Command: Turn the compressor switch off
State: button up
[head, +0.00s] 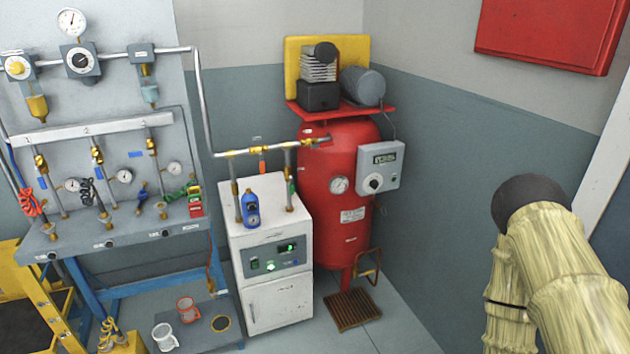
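The compressor is an upright red tank (335,195) in the corner, with a motor and a finned pump (319,66) on top. A light grey control box (391,158) is fixed at its right side, with a small dark display and a round black rotary switch (373,183) below it. The switch's exact setting is too small to read. My arm, in a pale yellow cover, rises at the lower right, apart from the compressor. My gripper is outside the view.
A white dryer cabinet (270,262) with a lit green display and a blue bottle (251,209) on top stands left of the tank. A brown grate (353,309) lies on the floor before the tank. A grey bench (120,235) with gauges and hoses fills the left. Floor at centre right is clear.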

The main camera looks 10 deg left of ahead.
aim_at(373, 184)
jog(key=u, duration=0.25)
jog(key=i, duration=1.1)
jog(key=z, duration=0.35)
